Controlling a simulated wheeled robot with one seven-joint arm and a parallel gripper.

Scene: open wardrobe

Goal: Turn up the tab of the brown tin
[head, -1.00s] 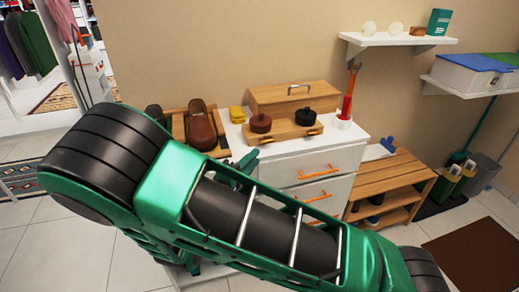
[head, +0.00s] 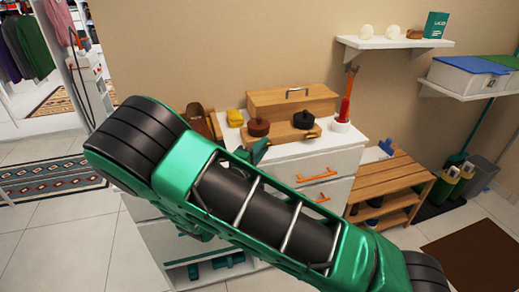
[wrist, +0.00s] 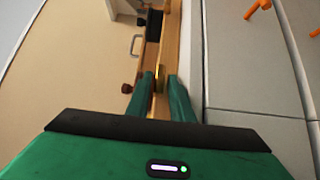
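The brown tin (head: 258,127), round with a knobbed lid, stands at the left end of the wooden stand (head: 284,135) on the white drawer cabinet. In the wrist view, the brown tin (wrist: 139,80) is partly hidden by one finger. My gripper (head: 259,147) is just in front of and below the tin in the head view. In the wrist view, my gripper (wrist: 161,76) is open, its two green fingers apart. A small yellowish piece shows between the fingertips; I cannot tell whether it is the tab or whether a finger touches it.
A black tin (head: 303,121) stands right of the brown one. A wooden box (head: 292,103) with a handle is behind them. A yellow object (head: 235,117) and a brown shoe (head: 196,120) are to the left. The white drawer cabinet (head: 318,164) has orange handles.

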